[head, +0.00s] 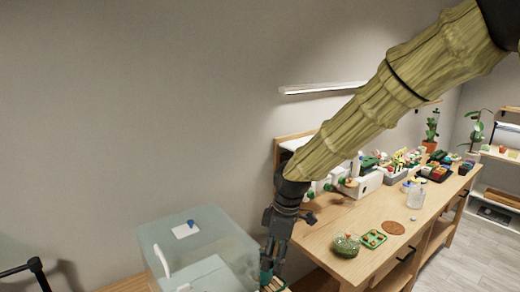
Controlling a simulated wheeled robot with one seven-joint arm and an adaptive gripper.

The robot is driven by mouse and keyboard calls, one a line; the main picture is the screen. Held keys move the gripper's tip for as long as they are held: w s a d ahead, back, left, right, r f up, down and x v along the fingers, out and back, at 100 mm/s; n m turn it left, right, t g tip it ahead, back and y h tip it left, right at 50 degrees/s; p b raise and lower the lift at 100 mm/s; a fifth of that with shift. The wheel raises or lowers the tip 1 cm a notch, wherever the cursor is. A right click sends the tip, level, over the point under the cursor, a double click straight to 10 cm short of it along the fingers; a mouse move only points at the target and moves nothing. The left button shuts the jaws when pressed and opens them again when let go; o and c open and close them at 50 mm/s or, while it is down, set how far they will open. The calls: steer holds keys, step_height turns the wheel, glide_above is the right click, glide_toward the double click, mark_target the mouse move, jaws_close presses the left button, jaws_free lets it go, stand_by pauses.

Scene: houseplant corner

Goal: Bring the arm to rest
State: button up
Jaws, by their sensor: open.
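My arm, in a yellow-green ribbed sleeve, reaches from the upper right down to the lower middle of the head view. My gripper (270,272) points downward at the bottom of the picture, open. It is in front of the left end of the wooden workbench (318,232), close to the right side of a translucent box (200,250). Small green and tan items show by its fingertips, partly cut off by the frame edge. I cannot tell whether the fingers touch them.
On the workbench are a round green plant (346,246), a small green tray (373,239), a brown disc (393,228) and a clear jar (414,196). Several pots and trays crowd its back. A shelf (500,153) stands at the right. Floor (455,245) is clear at lower right.

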steer(key=s+d+f+m, duration=0.2)
steer(key=s+f+m, duration=0.15)
steer(key=f, duration=0.75)
steer(key=s+d+f+m, duration=0.15)
steer(key=s+f, duration=0.25)
steer(key=f, duration=0.8)
steer(key=s+d+f+m+h, duration=0.1)
steer(key=s+d+f+m, duration=0.4)
steer(key=s, duration=0.4)
steer(key=s+d+f+m, duration=0.2)
steer(key=s+d+f, duration=0.3)
steer(key=s+f, duration=0.3)
steer(key=s+d+f+m+h, duration=0.1)
steer(key=s+d+f+m, duration=0.4)
steer(key=s, duration=0.5)
step_height(320, 180, down, 10)
steer(key=n+b, duration=0.1)
steer(key=b, duration=0.9)
steer(key=shift+s+f, duration=0.2)
steer(key=shift+f, duration=0.05)
steer(key=shift+d, duration=0.1)
